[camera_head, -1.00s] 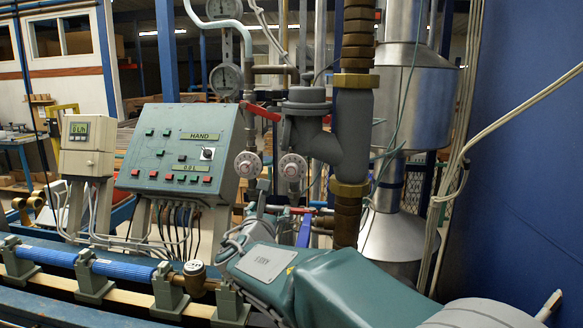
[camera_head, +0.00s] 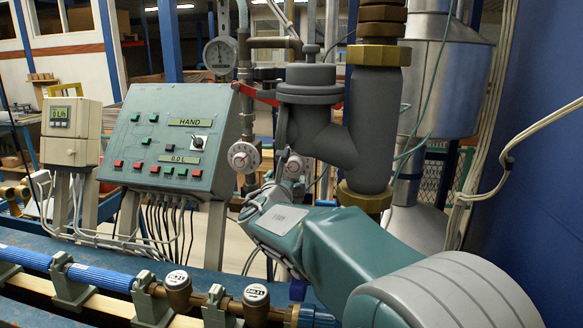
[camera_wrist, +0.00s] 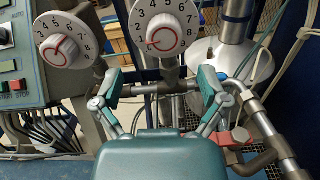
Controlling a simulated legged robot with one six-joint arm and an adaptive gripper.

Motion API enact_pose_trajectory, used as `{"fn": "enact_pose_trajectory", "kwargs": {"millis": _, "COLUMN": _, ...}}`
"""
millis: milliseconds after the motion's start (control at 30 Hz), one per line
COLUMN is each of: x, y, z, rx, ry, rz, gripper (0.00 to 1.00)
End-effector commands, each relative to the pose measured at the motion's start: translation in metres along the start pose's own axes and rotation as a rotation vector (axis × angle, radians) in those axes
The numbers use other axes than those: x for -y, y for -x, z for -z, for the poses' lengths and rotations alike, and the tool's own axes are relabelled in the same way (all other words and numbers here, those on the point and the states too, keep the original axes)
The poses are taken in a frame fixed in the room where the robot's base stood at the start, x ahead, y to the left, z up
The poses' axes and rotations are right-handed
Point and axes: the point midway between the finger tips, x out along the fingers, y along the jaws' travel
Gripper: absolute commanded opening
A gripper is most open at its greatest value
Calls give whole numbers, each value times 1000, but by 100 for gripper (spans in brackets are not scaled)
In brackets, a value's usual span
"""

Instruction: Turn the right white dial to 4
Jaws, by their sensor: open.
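Two white numbered dials show in the wrist view. The right white dial (camera_wrist: 158,27) is ahead of my gripper (camera_wrist: 162,88), near the top centre, with a red pointer outline on its face. The left white dial (camera_wrist: 66,42) is beside it and shows in the head view (camera_head: 243,157) next to the control panel. In the head view the right dial (camera_head: 294,165) is partly hidden behind my gripper (camera_head: 280,180). My gripper is open, its two teal fingers apart and below the right dial, with nothing between them. I cannot tell the exact reading.
A teal control panel (camera_head: 166,140) with buttons and a black switch stands left of the dials. Blue pipes and brass meters (camera_head: 178,290) run along the front.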

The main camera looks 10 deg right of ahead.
Motion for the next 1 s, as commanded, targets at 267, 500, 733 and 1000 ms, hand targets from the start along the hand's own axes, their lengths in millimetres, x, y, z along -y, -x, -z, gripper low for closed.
{"fn": "enact_pose_trajectory", "kwargs": {"millis": 267, "x": 0, "y": -48, "z": 0, "rx": 1, "ry": 0, "rz": 2, "gripper": 93}}
{"fn": "enact_pose_trajectory", "kwargs": {"millis": 500, "x": 0, "y": -63, "z": 0, "rx": 1, "ry": 0, "rz": 1, "gripper": 93}}
{"fn": "enact_pose_trajectory", "kwargs": {"millis": 733, "x": 0, "y": -64, "z": 0, "rx": 1, "ry": 0, "rz": 1, "gripper": 89}}
{"fn": "enact_pose_trajectory", "kwargs": {"millis": 1000, "x": 0, "y": -64, "z": 0, "rx": 1, "ry": 0, "rz": 0, "gripper": 11}}
